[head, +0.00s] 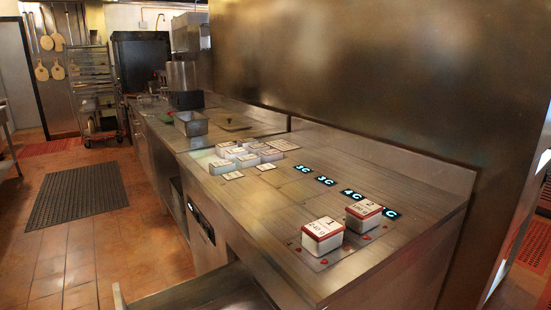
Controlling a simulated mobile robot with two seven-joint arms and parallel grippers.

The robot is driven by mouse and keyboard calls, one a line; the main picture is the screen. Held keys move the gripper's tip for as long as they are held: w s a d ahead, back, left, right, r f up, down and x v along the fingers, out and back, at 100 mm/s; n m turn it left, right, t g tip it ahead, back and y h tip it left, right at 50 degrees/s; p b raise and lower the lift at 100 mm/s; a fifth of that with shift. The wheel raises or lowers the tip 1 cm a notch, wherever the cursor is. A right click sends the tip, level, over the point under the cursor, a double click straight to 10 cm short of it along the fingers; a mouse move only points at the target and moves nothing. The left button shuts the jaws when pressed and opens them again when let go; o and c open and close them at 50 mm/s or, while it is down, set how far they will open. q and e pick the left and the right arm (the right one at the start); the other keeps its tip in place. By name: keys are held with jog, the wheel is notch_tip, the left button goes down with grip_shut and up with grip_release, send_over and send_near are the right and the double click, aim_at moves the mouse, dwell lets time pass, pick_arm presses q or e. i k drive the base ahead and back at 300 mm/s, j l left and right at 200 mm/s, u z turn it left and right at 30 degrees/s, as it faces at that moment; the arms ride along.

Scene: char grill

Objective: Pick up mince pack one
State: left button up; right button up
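A white box-shaped pack with a red-edged label reading "1" (322,235), which matches mince pack one, sits near the front right of the steel counter (260,215). A similar pack that seems to be labelled "2" (363,216) stands just behind it to the right, with a small gap between them. Both rest on a flat plate with small red marks. Neither of my grippers shows in the head view, and nothing is holding either pack.
Several white packs (245,155) are grouped farther back on the counter, beside flat cards. Glowing temperature signs (325,181) line the counter. A metal tray (191,123) stands beyond. A drawer-like steel part (205,292) juts out below. Tiled floor at left is open around a dark mat (78,194).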

aim_at(321, 236)
jog(key=j+u, duration=0.3)
jog(key=k+j+u, duration=0.1)
jog(key=j+u, duration=0.25)
jog(key=j, duration=0.2)
jog(key=z, duration=1.4)
